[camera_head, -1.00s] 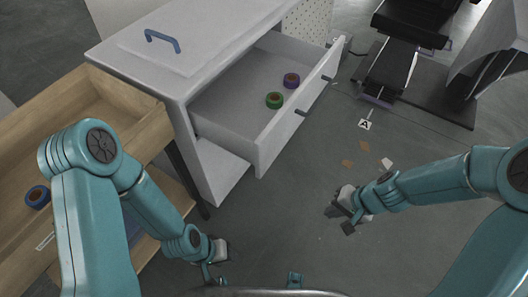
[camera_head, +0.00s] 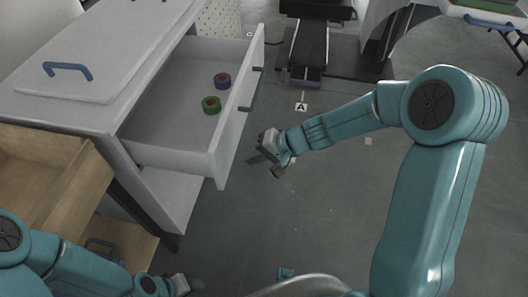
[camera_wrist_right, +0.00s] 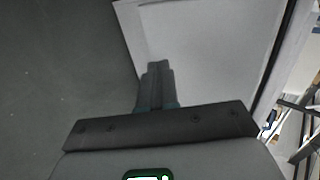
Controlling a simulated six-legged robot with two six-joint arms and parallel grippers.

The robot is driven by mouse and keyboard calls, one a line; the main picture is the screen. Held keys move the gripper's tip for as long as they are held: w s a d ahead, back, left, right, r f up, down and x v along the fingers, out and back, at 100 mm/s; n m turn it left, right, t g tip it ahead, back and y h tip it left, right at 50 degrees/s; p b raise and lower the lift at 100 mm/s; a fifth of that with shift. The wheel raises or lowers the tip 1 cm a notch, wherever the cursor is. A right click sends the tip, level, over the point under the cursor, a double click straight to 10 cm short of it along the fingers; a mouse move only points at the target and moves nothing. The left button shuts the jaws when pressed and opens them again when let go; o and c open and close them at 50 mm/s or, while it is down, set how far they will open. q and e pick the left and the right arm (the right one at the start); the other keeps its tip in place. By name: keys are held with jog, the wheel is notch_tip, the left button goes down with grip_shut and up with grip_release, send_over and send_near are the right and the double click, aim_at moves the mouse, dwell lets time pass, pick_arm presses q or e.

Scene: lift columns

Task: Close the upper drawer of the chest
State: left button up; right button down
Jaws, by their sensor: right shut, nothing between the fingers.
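The white chest (camera_head: 62,104) stands at the left in the head view. Its upper drawer (camera_head: 203,161) is pulled out, with a green tape roll (camera_head: 211,105) and a purple tape roll (camera_head: 222,81) inside. Dark handles (camera_head: 246,105) sit on the drawer's front. My right gripper (camera_head: 262,158) is outside the drawer, just right of its front panel near the nearer end; contact cannot be told. In the right wrist view its fingers (camera_wrist_right: 157,75) are shut and empty before a pale panel (camera_wrist_right: 205,45). My left gripper (camera_head: 184,284) is low in the head view, its jaws unclear.
A wooden drawer unit (camera_head: 40,165) stands at the left, beside the chest. A dark machine with a bench (camera_head: 308,45) stands at the back. A small "A" marker (camera_head: 301,107) lies on the floor. The floor right of the drawer is open.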

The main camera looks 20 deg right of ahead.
jog(key=w+a, duration=0.2)
jog(key=a, duration=0.1)
jog(key=shift+a+f+p, duration=0.2)
jog(key=shift+f+p, duration=0.2)
pick_arm(q)
jog(key=shift+s+d+r, duration=0.1)
jog(key=shift+d+r, duration=0.05)
jog(key=shift+r, duration=0.1)
pick_arm(e)
jog(key=shift+w+a, duration=0.4)
jog(key=shift+a, duration=0.05)
